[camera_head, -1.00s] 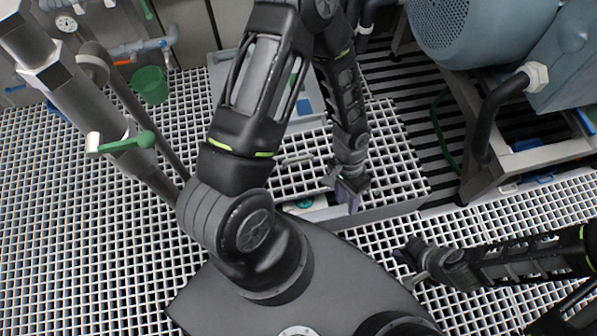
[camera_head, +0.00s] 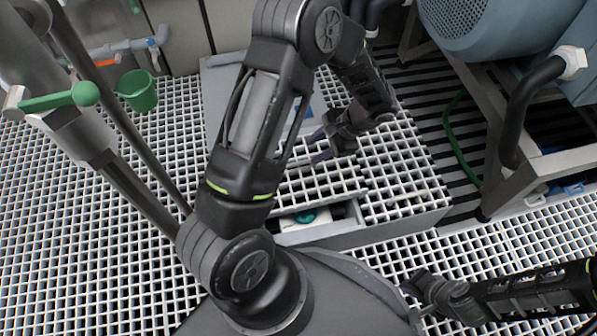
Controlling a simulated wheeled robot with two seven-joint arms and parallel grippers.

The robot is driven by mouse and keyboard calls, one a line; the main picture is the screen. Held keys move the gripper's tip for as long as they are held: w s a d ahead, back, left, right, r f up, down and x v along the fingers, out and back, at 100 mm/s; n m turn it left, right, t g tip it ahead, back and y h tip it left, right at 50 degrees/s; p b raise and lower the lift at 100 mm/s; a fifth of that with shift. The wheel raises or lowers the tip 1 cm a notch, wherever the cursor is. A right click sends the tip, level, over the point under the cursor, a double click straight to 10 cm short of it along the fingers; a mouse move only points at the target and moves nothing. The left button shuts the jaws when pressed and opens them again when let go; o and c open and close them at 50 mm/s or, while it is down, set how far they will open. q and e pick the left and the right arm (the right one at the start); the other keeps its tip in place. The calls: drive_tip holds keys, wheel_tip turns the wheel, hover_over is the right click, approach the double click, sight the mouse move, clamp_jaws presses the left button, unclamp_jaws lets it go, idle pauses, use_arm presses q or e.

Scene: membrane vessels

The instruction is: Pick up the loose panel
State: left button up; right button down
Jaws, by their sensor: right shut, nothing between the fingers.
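A light grating panel (camera_head: 322,182) lies across the grey-framed floor opening in the middle of the view; I take it as the loose panel. Its near edge borders a gap where a white item with a teal mark (camera_head: 300,218) shows below. My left gripper (camera_head: 318,146) is over the far part of this panel, its two purplish fingers apart, with nothing seen between them. Whether the fingers touch the grating I cannot tell. My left arm hides the panel's left side. My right gripper (camera_head: 412,286) is shut and empty over the floor grating at the lower right.
A grey frame wall (camera_head: 385,226) edges the opening. A blue-grey machine (camera_head: 480,30) on a metal stand is at the upper right, with a green hose (camera_head: 456,130) beside it.

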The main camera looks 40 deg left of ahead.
sight(300, 163)
use_arm(q)
drive_tip(key=shift+b+x, duration=0.4)
drive_tip(key=shift+x, duration=0.85)
drive_tip(key=b+x, duration=0.3)
drive_tip(key=x, duration=0.2)
drive_tip(key=shift+d+f, duration=0.15)
drive_tip(key=shift+f, duration=0.1)
drive_tip(key=shift+c, duration=0.5)
clamp_jaws()
idle(0.4)
